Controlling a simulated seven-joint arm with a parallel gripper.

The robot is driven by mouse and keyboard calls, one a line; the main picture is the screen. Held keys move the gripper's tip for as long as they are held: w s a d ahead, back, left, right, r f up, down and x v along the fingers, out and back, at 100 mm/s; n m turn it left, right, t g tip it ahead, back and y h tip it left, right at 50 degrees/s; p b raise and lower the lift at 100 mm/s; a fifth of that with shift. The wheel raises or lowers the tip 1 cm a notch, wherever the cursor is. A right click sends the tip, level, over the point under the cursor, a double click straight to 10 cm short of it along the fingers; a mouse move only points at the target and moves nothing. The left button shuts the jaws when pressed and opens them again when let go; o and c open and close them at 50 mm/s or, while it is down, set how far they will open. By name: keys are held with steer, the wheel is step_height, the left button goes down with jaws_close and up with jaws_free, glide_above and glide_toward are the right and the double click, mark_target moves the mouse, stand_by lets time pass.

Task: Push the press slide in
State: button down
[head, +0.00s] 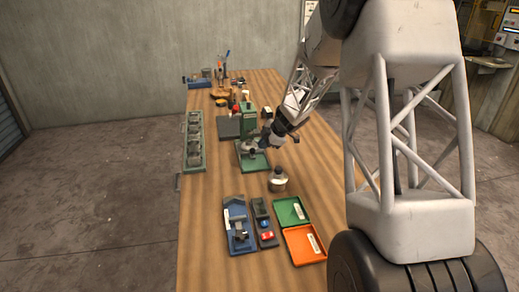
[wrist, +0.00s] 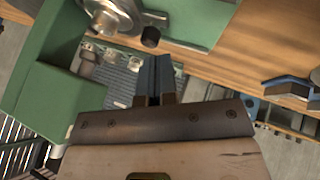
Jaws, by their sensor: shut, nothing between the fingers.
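A green machine that looks like the press (head: 248,113) stands mid-table, with a flat grey plate (head: 229,127) at its left side. In the wrist view its green body (wrist: 40,100) fills the left, beside a grey ribbed part (wrist: 122,76) with small metal fittings. I cannot tell for certain which part is the slide. My gripper (head: 264,141) is low in front of the green machine. In the wrist view its fingers (wrist: 154,75) are together and empty, over or beside the ribbed part; contact cannot be told.
A metal pot (head: 278,181), blue fixture (head: 229,240), green tray (head: 289,213) and orange tray (head: 303,246) stand nearer. A long green rack (head: 194,162) lines the left edge.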

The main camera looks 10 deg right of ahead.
steer(key=shift+s+v, duration=0.2)
steer(key=shift+v, duration=2.55)
step_height(320, 180, up, 9)
steer(key=s+a+m+t+h, duration=0.1)
steer(key=s+m+t, duration=0.1)
steer(key=m+t, duration=0.15)
steer(key=s+d+r+m+t+h, duration=0.3)
steer(key=s+r+m+h, duration=0.5)
steer(key=s, duration=0.6)
steer(key=s+a+f+m+g+y, duration=0.1)
steer(key=s+a+f+m+g, duration=0.1)
steer(key=s, duration=1)
steer(key=s+a+f+m+g+y, duration=0.1)
steer(key=s+a+m+g, duration=0.2)
steer(key=s, duration=0.9)
steer(key=s+a+f+m+g+y, duration=0.1)
steer(key=s+a+f+m+g, duration=0.1)
steer(key=s, duration=1)
steer(key=shift+a+f+m+g, duration=0.3)
steer(key=shift+a+m+g, duration=0.05)
steer(key=shift+m+g, duration=0.35)
